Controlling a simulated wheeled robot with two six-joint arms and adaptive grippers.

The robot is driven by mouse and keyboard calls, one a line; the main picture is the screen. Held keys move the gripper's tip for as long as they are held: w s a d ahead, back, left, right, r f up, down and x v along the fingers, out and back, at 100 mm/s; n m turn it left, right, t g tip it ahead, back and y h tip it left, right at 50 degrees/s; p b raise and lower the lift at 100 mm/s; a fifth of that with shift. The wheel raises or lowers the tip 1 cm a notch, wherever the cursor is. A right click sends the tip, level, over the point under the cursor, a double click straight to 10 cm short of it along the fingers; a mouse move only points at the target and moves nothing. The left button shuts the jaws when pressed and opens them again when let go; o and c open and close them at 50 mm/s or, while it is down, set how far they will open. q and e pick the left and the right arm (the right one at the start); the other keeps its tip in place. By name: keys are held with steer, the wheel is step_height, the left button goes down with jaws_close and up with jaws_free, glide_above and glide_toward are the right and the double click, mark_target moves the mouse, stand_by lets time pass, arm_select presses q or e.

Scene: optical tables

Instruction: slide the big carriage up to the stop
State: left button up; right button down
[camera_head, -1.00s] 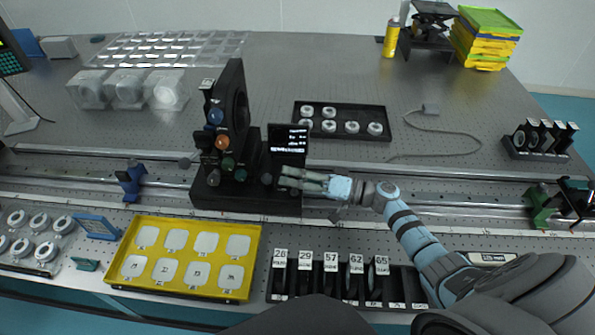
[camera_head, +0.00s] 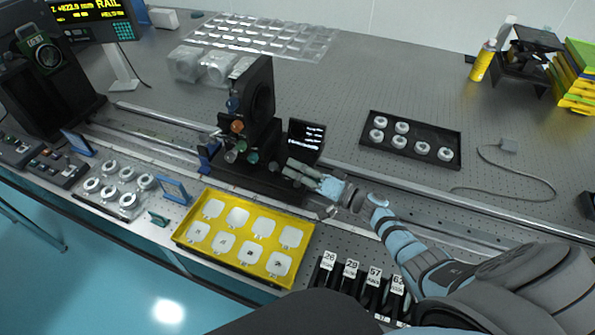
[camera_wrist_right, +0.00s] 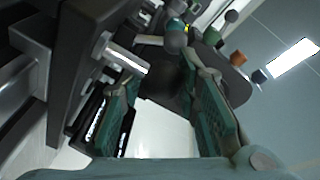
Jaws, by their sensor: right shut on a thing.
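The big carriage (camera_head: 262,180) is a black block on the rail (camera_head: 160,138), with a tall black plate (camera_head: 258,95), several coloured knobs and a small screen (camera_head: 306,137). A blue stop (camera_head: 207,155) stands on the rail at the carriage's left end. The two look very close or touching; I cannot tell whether a gap is left. My right gripper (camera_head: 302,172) is at the carriage's right end, shut on its dark knob. In the right wrist view the green-padded fingers (camera_wrist_right: 168,100) are on both sides of the dark knob (camera_wrist_right: 163,82). My left gripper is not in view.
A yellow tray (camera_head: 180,238) of white pieces and a rack of numbered holders (camera_head: 360,285) are in front of the rail. A black tray of white rings (camera_head: 410,140) lies behind it. A dark device (camera_head: 45,85) stands at the far left, beside a lit display (camera_head: 90,12).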

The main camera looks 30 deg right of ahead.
steer(key=shift+w+a+f, duration=0.15)
steer(key=shift+a+f, duration=0.1)
steer(key=shift+a, duration=0.1)
steer(key=c, duration=1.3)
jaws_free()
steer(key=shift+o, duration=0.3)
steer(key=shift+a+r, duration=0.1)
steer(key=shift+a, duration=0.1)
steer(key=shift+r, duration=0.1)
steer(key=v, duration=1.2)
steer(key=shift+w, duration=0.1)
